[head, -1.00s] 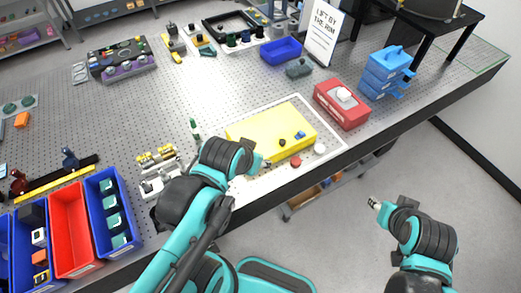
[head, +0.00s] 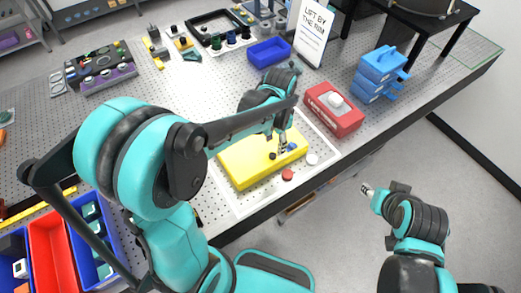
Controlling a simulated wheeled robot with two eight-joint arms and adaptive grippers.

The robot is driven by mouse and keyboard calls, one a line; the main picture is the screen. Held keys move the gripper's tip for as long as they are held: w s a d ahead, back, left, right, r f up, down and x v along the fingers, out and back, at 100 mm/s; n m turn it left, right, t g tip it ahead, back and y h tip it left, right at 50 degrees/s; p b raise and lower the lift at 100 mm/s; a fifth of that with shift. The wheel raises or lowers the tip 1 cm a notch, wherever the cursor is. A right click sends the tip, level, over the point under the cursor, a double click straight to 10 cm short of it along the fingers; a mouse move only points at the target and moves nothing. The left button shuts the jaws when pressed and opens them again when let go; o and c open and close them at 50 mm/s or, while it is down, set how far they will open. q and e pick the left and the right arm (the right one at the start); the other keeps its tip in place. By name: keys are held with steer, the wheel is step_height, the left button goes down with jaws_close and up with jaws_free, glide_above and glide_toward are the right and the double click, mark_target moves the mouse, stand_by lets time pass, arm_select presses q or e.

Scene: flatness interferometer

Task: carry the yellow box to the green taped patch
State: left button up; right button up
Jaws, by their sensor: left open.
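The yellow box (head: 238,172) lies flat inside a white outlined area on the perforated bench near the front edge. My left arm hides part of the box's left and back sides. My right gripper (head: 367,188) is off the bench's front edge, over the floor, too small to read. The green taped patch (head: 470,52) is a thin green outline at the bench's far right.
A red box (head: 320,118) with a white top and stacked blue trays (head: 372,88) stand right of the yellow box. A sign (head: 312,35) and a blue bin (head: 268,50) stand behind. A black stand (head: 440,25) is beside the patch. Bins (head: 50,245) are front left.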

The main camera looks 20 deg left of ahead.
mark_target(273, 155)
arm_select(q)
steer(key=f, duration=0.2)
steer(key=f+b, duration=0.1)
steer(key=f, duration=0.3)
steer(key=shift+s+a, duration=0.1)
steer(key=shift+s, duration=0.2)
steer(key=shift+r, duration=0.1)
jaws_close()
